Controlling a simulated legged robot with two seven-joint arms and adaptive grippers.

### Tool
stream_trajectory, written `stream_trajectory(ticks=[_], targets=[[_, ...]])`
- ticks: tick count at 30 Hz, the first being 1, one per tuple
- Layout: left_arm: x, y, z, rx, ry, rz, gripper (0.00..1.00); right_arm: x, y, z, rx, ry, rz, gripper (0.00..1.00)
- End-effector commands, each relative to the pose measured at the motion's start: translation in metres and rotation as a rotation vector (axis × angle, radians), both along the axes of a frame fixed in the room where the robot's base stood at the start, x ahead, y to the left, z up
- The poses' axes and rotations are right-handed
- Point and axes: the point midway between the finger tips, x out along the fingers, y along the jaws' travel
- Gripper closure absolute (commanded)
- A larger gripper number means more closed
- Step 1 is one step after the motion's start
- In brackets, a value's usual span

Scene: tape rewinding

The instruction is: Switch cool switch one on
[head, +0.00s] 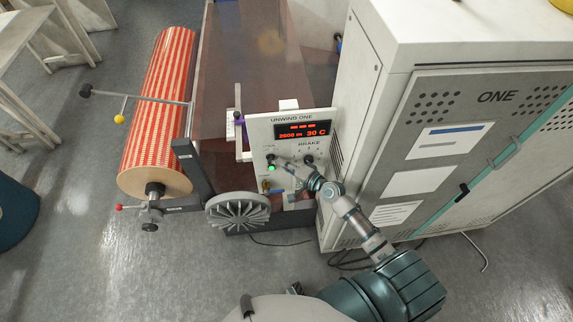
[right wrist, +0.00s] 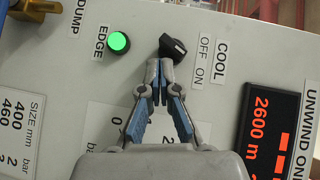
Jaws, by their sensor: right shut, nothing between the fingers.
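The cool switch (right wrist: 174,47) is a black rotary knob with a pale mark, beside the OFF, ON and COOL labels in the right wrist view. I cannot tell which label its mark points to. In the head view it is on the UNWIND ONE panel (head: 262,133). My right gripper (right wrist: 160,78) is shut and empty. Its fingertips are right at the knob's edge; I cannot tell whether they touch it. In the head view the right gripper (head: 284,163) is in front of the panel's left half. My left gripper is not in view.
A lit green EDGE button (right wrist: 119,42) is next to the knob. The red display (head: 302,130) reads 2600 m and 30 C. The BRAKE knob (head: 308,159) is to the right. A large cabinet (head: 452,130) marked ONE stands right; a red-striped roll (head: 160,105) is left.

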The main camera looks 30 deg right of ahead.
Motion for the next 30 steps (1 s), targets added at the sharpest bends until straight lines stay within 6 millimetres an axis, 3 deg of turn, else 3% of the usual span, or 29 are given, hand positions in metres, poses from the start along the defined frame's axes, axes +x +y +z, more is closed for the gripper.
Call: stream_trajectory(ticks=[5,18,24,30], targets=[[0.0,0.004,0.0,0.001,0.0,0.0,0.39,-0.016,-0.006,0.001,-0.005,0.002,-0.001,1.0],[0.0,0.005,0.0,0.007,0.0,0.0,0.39,-0.093,-0.046,0.011,0.005,0.004,0.0,1.0],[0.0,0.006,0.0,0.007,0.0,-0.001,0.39,-0.106,-0.054,0.014,0.004,0.002,-0.001,1.0],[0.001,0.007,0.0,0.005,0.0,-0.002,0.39,-0.108,-0.053,0.015,0.002,0.0,0.0,1.0]])
